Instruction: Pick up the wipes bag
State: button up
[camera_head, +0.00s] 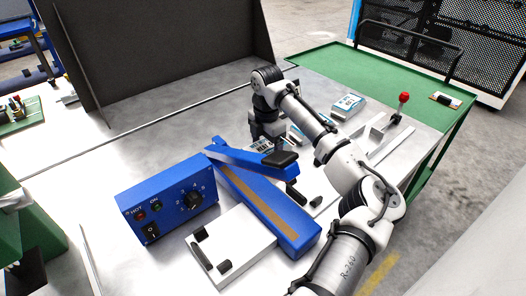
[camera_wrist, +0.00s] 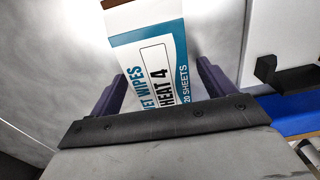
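A white and blue wipes bag, marked "WET WIPES", "HEAT 4" and "20 SHEETS", shows in the wrist view (camera_wrist: 150,65), between and beyond my fingers. Its near end is hidden by my gripper's dark bar. My gripper (camera_wrist: 161,72) has its two purple fingers wide apart, one at each side of the bag; I cannot tell if they touch it. In the head view my gripper (camera_head: 266,140) points down at the metal table, close behind the blue sealer, with a bag (camera_head: 263,148) partly hidden at its fingertips.
A blue sealer (camera_head: 265,205) with a raised arm and a blue control box (camera_head: 167,203) stand in front of my gripper. Another labelled bag (camera_head: 348,104) lies farther right, near a red-knobbed lever (camera_head: 403,98). A dark upright panel (camera_head: 160,50) stands at the back left.

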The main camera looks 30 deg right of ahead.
jog(key=c, duration=0.9)
